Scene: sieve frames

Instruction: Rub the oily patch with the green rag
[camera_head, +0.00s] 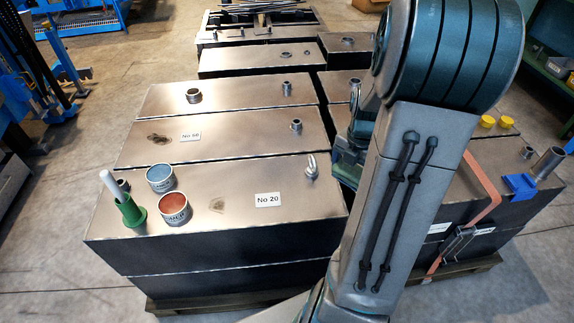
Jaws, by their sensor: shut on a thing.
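A dark oily-looking patch (158,139) lies on the tank top labelled "No 50" (240,121), left of the label. A smaller brownish spot (216,205) lies on the nearer tank top labelled "No 20" (230,186), beside a red tin. I cannot tell which mark is the oily patch of the task. My gripper's fingers are hidden behind the arm.
Near the front left corner stand a green holder with a white rod (130,211), a blue-topped tin (160,178) and a red-topped tin (173,207). Pipe stubs (193,96) and a lifting eye (311,165) stick up from the tanks. An orange strap (488,185) runs down the right stack.

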